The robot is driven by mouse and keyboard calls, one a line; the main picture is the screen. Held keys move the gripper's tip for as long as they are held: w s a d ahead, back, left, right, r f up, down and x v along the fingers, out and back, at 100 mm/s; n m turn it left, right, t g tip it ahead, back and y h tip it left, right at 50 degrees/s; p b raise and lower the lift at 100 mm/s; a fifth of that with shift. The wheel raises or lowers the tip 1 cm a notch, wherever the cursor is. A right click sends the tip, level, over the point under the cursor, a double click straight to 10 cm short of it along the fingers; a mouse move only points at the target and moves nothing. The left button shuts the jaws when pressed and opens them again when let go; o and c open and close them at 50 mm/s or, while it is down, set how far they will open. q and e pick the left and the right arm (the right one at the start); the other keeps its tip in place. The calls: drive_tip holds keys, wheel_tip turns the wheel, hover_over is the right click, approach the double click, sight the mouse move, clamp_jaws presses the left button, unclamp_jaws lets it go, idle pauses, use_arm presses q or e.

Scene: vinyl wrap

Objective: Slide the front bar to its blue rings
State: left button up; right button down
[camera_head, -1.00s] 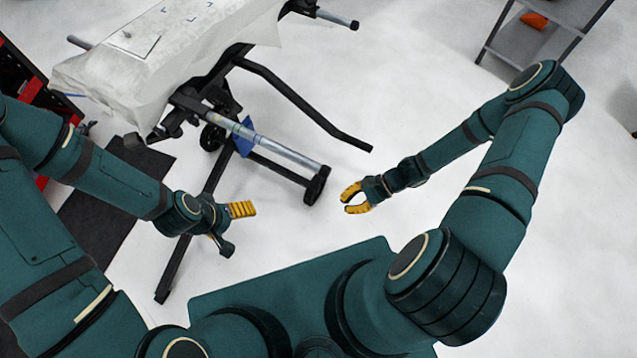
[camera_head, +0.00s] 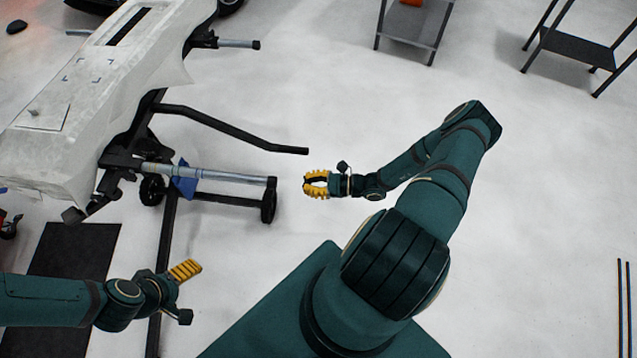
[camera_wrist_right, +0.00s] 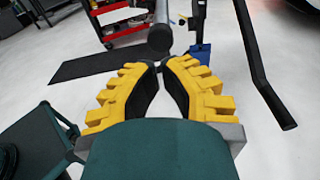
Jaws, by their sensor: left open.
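The front bar (camera_head: 232,178) is a silver tube on the stand's dark frame, with a dark right end. A blue piece (camera_head: 186,179) sits around or against it toward its left; I cannot make out separate rings. My right gripper (camera_head: 307,184) is open and empty, just right of the bar's end and pointing at it, with a small gap. In the right wrist view, the bar's round dark end (camera_wrist_right: 160,38) lies just beyond the fingertips, with a blue part (camera_wrist_right: 199,52) beside it. My left gripper (camera_head: 187,270) is open and empty, below the bar, apart from it.
The white-covered panel (camera_head: 110,75) lies on the stand at upper left. A bent dark arm (camera_head: 235,132) of the stand reaches right above the bar. Wheels (camera_head: 268,206) stand below. A black mat (camera_head: 75,270) lies at lower left.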

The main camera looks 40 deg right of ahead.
sight(276, 182)
use_arm(q)
drive_tip(key=shift+f, duration=0.15)
use_arm(e)
drive_tip(key=x, duration=0.8)
drive_tip(key=shift+w+a, duration=0.1)
drive_tip(key=shift+w, duration=0.05)
